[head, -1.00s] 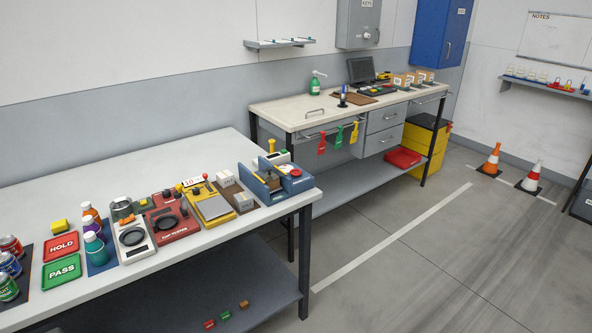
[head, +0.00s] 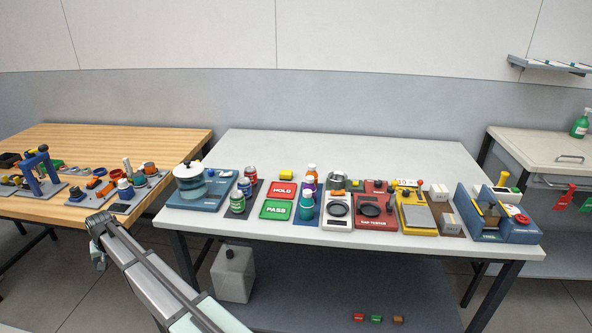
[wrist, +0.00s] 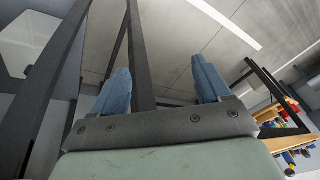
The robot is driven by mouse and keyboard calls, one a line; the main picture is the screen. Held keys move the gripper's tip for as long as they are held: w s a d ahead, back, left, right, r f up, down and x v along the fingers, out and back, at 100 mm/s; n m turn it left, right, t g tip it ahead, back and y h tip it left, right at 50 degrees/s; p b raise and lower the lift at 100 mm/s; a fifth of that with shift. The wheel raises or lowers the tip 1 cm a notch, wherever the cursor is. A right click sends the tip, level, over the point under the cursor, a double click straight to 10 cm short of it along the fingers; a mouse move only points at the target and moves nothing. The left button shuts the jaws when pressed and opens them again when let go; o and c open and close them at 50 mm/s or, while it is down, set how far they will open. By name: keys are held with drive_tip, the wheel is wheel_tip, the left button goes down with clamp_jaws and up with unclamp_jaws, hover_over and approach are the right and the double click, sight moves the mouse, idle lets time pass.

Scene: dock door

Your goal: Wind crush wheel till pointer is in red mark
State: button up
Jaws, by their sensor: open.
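The blue crush device (head: 488,222) stands at the right end of the white table in the head view. It has upright blue plates with a yellowish part between them. A small red round part (head: 522,218), which looks like its wheel, sits on its right block. I cannot make out a pointer or a red mark at this size. My gripper (wrist: 161,67) is open and empty in the wrist view, with its two blue fingers wide apart. My arm is at the lower left of the head view, far from the crush device.
The white table (head: 300,150) also holds a yellow scale (head: 416,216), a red tester (head: 374,208), a HOLD tray (head: 283,190), a PASS tray (head: 276,210), cans and bottles. A wooden bench (head: 110,140) stands left. The white table's back strip is clear.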

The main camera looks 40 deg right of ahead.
drive_tip(key=w+a+r+t, duration=0.15)
drive_tip(key=w+r, duration=0.35)
drive_tip(key=r, duration=0.5)
drive_tip(key=w+a+r+t, duration=0.15)
drive_tip(key=w+r, duration=0.35)
drive_tip(key=r, duration=0.5)
drive_tip(key=d+r+g, duration=0.1)
drive_tip(key=d+r, duration=0.2)
drive_tip(key=d, duration=0.9)
drive_tip(key=d+r+g, duration=0.1)
drive_tip(key=d+r, duration=0.2)
drive_tip(key=d, duration=1)
drive_tip(key=s+d+r+g, duration=0.1)
drive_tip(key=d+r, duration=0.2)
drive_tip(key=d, duration=1)
drive_tip(key=s+d+m+h, duration=0.1)
drive_tip(key=s+d, duration=0.4)
drive_tip(key=d, duration=0.9)
drive_tip(key=s+d, duration=0.5)
drive_tip(key=d, duration=0.8)
drive_tip(key=s+d+r+m+g, duration=0.15)
drive_tip(key=s+d+m, duration=0.25)
drive_tip(key=s+d, duration=2.95)
drive_tip(key=m+g, duration=0.2)
drive_tip(key=m, duration=0.1)
approach(523, 218)
drive_tip(key=shift+t, duration=0.25)
wheel_tip(523, 218, down, 9)
drive_tip(key=shift+s+r, duration=0.15)
